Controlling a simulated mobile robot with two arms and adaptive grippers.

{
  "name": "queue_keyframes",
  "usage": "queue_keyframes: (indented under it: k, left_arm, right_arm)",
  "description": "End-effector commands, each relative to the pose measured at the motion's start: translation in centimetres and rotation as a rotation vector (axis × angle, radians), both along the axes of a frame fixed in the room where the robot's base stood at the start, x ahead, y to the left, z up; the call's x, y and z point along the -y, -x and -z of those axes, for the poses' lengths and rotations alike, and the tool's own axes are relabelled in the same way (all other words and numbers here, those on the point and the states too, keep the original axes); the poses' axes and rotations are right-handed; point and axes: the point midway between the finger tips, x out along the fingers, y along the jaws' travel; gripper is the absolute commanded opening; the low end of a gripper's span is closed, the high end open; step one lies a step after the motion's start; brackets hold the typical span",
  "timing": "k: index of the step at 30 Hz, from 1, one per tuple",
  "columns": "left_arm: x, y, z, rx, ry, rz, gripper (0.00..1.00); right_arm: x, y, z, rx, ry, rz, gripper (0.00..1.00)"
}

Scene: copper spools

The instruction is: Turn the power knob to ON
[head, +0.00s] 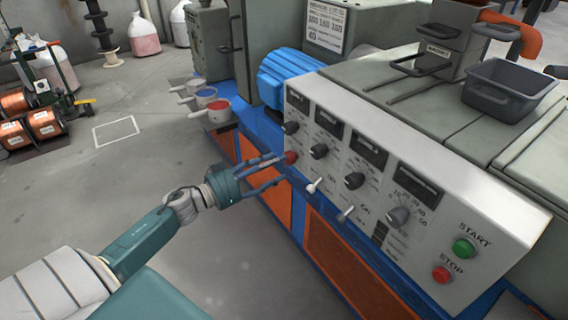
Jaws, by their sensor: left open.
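A control panel (400,197) on the machine's slanted front carries several dark knobs, displays and toggle switches. A red knob (291,157) sits at its lower left edge; its label cannot be read, so I cannot tell for sure that it is the power knob. My left gripper (280,169) is open, with its two fingers reaching right towards the panel. The upper fingertip is close beside the red knob; whether they touch is unclear. Two light toggle switches (314,186) with small ON marks stand to the right of the fingertips. My right gripper is not in view.
A dark knob (290,128) sits just above the red one. A green START button (463,249) and a red STOP button (442,274) are at the lower right. A grey bin (508,91) stands on the machine. Small paint pots (219,111) hang at its left end.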

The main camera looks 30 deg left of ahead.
Motion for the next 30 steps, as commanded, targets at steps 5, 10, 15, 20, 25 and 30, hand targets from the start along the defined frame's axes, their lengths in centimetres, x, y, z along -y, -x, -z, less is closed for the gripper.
queue_keyframes:
  k: [5,10,15,20,25,30]
  left_arm:
    - [1.0,-2.5,0.0,0.001,0.002,-0.001,0.51]
    - [1.4,-3.5,0.1,0.000,0.001,-0.001,0.51]
    - [1.5,-3.6,0.1,-0.001,0.001,-0.001,0.51]
    - [1.5,-3.5,0.1,-0.001,0.001,-0.001,0.41]
    - [1.5,-3.5,0.1,-0.001,0.001,-0.002,0.07]
    - [1.4,-3.5,0.1,-0.001,-0.003,-0.002,0.07]
  right_arm:
    - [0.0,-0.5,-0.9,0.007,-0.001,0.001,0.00]
    - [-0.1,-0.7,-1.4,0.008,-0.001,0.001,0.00]
    - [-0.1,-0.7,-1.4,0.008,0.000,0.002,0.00]
    - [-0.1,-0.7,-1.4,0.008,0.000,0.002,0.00]
    - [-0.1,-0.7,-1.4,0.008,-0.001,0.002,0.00]
    - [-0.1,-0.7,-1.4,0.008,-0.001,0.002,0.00]
